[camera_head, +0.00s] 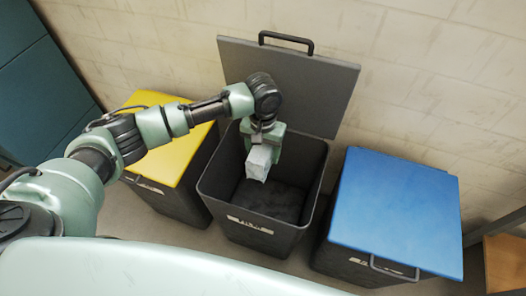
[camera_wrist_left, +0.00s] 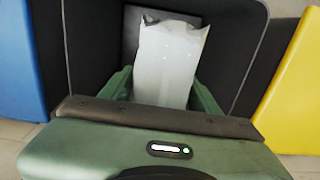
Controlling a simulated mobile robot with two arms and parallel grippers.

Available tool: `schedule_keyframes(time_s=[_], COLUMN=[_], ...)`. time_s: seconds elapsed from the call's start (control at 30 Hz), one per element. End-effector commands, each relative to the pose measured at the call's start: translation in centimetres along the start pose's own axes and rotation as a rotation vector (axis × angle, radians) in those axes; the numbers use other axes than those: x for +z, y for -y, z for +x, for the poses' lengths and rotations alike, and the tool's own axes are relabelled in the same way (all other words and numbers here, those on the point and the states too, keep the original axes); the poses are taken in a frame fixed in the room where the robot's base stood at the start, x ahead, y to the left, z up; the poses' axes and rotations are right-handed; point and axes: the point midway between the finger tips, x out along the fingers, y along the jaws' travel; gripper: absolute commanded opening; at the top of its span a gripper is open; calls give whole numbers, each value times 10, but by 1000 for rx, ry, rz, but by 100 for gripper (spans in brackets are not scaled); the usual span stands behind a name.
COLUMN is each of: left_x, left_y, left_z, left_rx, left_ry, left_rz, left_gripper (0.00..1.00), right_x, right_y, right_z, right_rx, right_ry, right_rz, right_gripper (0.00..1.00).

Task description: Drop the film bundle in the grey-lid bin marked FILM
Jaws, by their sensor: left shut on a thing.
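The film bundle (camera_head: 259,162) is a whitish, crumpled-edged packet. My left gripper (camera_head: 263,146) is shut on it and holds it over the mouth of the middle bin. In the left wrist view the bundle (camera_wrist_left: 168,62) sits between the green fingers of my left gripper (camera_wrist_left: 163,88). The FILM bin (camera_head: 312,165) is dark, with a white label on its front, and its grey lid (camera_head: 315,88) stands open against the wall. The bin's floor (camera_head: 268,200) shows below the bundle. My right gripper is not in view.
A bin with a yellow lid (camera_head: 172,158) stands to the left, partly behind my arm. A bin with a blue lid (camera_head: 395,212) stands to the right. Both lids are shut. A wooden piece (camera_head: 505,262) is at the right edge, and dark blue panels (camera_head: 45,95) are at the left.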

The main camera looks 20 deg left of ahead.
Motion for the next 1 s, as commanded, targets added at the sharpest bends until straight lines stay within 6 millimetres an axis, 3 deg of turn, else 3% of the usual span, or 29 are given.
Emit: schedule_keyframes(time_s=[0.1, 0.13, 0.2, 0.57, 1.0], left_x=[0, 0, 0, 0, -1], left_y=[0, 0, 0, 0, 0], left_z=[-1, -1, -1, -4, -69], left_rx=[0, 0, 0, 0, 1], left_ry=[0, 0, 0, -1, -2], left_rz=[0, 0, 0, 0, 0], left_gripper=[21, 70, 87, 87, 87], right_x=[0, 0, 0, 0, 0], right_y=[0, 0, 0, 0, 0], right_z=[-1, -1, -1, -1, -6], right_rx=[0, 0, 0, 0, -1], right_ry=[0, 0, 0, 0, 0], right_rz=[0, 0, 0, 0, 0], right_gripper=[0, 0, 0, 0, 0])
